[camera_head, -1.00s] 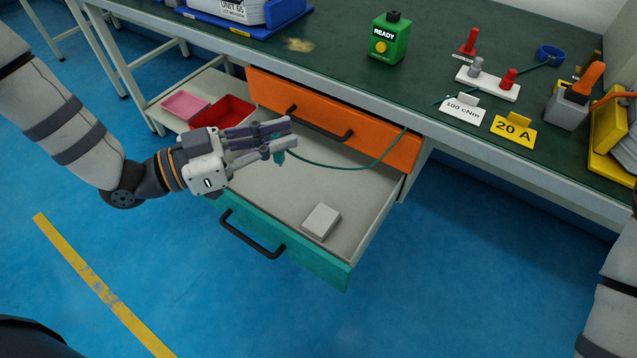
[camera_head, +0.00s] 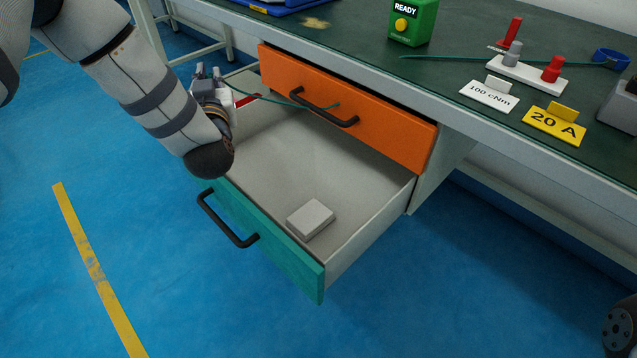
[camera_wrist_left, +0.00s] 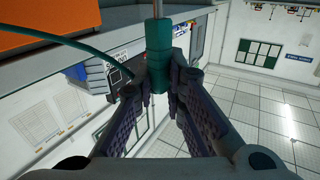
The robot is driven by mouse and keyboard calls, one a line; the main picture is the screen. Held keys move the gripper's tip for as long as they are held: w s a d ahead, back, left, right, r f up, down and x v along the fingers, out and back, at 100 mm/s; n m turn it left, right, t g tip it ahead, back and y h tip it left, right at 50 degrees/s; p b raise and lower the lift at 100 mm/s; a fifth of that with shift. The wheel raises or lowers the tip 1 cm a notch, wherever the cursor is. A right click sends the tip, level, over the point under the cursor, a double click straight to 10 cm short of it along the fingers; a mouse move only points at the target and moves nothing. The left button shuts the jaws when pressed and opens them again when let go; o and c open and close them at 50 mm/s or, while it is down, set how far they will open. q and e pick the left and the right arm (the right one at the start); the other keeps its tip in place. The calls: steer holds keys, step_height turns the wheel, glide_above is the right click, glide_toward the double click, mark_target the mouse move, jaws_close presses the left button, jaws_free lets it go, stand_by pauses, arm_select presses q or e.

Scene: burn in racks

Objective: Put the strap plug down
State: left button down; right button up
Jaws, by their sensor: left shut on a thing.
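My left gripper (camera_head: 207,76) is at the left of the open teal drawer, beside the orange drawer's left end, partly hidden by my own forearm. In the left wrist view it (camera_wrist_left: 159,88) is shut on the strap plug (camera_wrist_left: 158,42), a teal-green cylinder held between the fingertips. A green cord (camera_wrist_left: 85,48) runs off to the left there. In the head view the cord (camera_head: 290,102) passes in front of the orange drawer, and another stretch lies on the bench up to the blue wrist band (camera_head: 611,58). My right gripper is out of view.
The teal drawer (camera_head: 275,245) is pulled out, holding only a pale block (camera_head: 311,218). The orange drawer (camera_head: 340,105) above has a black handle. The bench (camera_head: 440,70) carries a green READY box (camera_head: 412,22), a white post block (camera_head: 525,75) and two label signs.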

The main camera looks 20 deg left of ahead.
arm_select(q)
steer(key=s+f+n+g+y+b, duration=0.3)
steer(key=s+n+g+y+b, duration=0.55)
steer(key=g, duration=0.55)
steer(key=shift+w+d+f+n+h+b, duration=0.3)
steer(key=shift+w+d+f+b, duration=0.75)
steer(key=shift+w+f, duration=0.95)
steer(key=shift+w+d+f+n+h+b, duration=0.15)
steer(key=shift+w+d+f+n+b, duration=0.4)
steer(key=shift+w+f+b, duration=1.35)
steer(key=shift+w+d+f+n+h+b, duration=0.2)
steer(key=shift+w+d+f+b, duration=0.6)
steer(key=shift+w+f, duration=1.3)
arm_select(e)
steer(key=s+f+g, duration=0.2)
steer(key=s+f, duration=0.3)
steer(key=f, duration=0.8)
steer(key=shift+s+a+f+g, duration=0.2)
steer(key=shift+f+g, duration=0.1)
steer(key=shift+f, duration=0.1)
arm_select(q)
steer(key=shift+s+d+f, duration=0.2)
steer(key=shift+s+f, duration=0.25)
steer(key=shift+f, duration=0.1)
steer(key=shift+f, duration=0.55)
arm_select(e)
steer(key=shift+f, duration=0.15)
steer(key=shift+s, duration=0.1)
